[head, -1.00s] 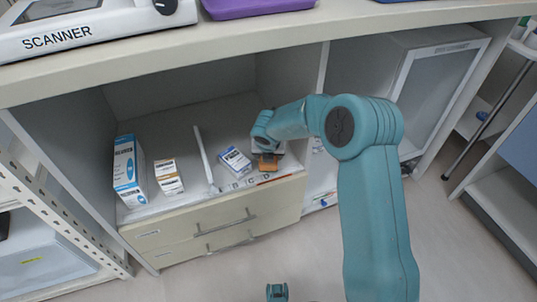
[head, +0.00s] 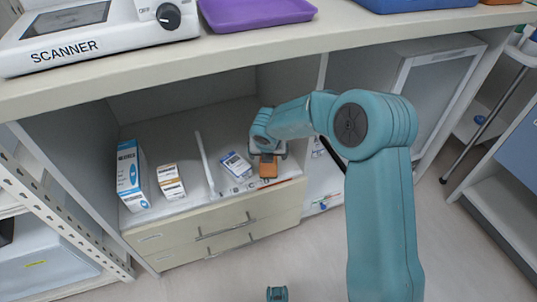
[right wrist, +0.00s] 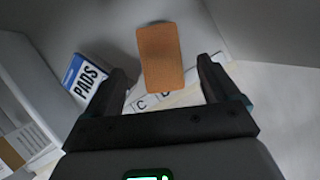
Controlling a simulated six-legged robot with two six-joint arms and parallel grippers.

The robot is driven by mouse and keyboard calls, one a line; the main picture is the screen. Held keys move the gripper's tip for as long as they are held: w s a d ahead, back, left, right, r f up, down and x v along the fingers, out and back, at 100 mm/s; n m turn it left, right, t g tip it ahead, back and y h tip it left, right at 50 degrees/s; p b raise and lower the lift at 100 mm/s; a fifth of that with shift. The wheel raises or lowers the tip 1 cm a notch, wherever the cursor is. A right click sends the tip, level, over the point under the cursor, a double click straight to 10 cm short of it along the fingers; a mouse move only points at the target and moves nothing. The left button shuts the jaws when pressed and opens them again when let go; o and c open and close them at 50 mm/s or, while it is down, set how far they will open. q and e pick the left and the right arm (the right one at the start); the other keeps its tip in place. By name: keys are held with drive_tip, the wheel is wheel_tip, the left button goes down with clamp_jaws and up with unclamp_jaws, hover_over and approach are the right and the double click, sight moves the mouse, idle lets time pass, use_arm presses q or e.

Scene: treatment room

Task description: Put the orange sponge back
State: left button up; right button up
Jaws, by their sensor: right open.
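The orange sponge (head: 268,169) is at the front right of the open shelf, just below my right gripper (head: 267,152) in the head view. In the right wrist view the sponge (right wrist: 160,57) is a flat orange block seen beyond and between the fingertips. My right gripper (right wrist: 168,75) is open, with visible gaps between both fingers and the sponge. A label strip with letters (right wrist: 153,103) runs along the shelf edge near the sponge's lower end. I cannot tell whether the sponge touches the shelf. My left gripper is not in view.
A blue-and-white PADS box (head: 236,166) lies left of the sponge, also seen in the wrist view (right wrist: 86,78). A white upright divider (head: 205,163), a small box (head: 170,181) and a tall box (head: 131,176) stand further left. The counter (head: 250,50) overhangs the shelf.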

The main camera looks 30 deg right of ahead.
drive_tip(key=p+v, duration=0.2)
drive_tip(key=v, duration=0.4)
drive_tip(key=s+a+f+m+g+y, duration=0.3)
drive_tip(key=s+a+f+m+y, duration=0.3)
drive_tip(key=s+a+f+m, duration=0.85)
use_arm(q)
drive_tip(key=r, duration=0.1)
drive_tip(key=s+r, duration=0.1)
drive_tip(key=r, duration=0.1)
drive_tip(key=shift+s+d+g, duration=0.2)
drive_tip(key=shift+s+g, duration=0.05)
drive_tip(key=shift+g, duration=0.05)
use_arm(e)
drive_tip(key=s+a+f+m, duration=0.2)
drive_tip(key=s+m, duration=0.3)
drive_tip(key=m, duration=0.3)
drive_tip(key=s+a+f+m, duration=0.3)
drive_tip(key=s+f+m, duration=0.1)
drive_tip(key=m, duration=0.5)
drive_tip(key=shift+s+y, duration=0.4)
drive_tip(key=shift+a, duration=0.15)
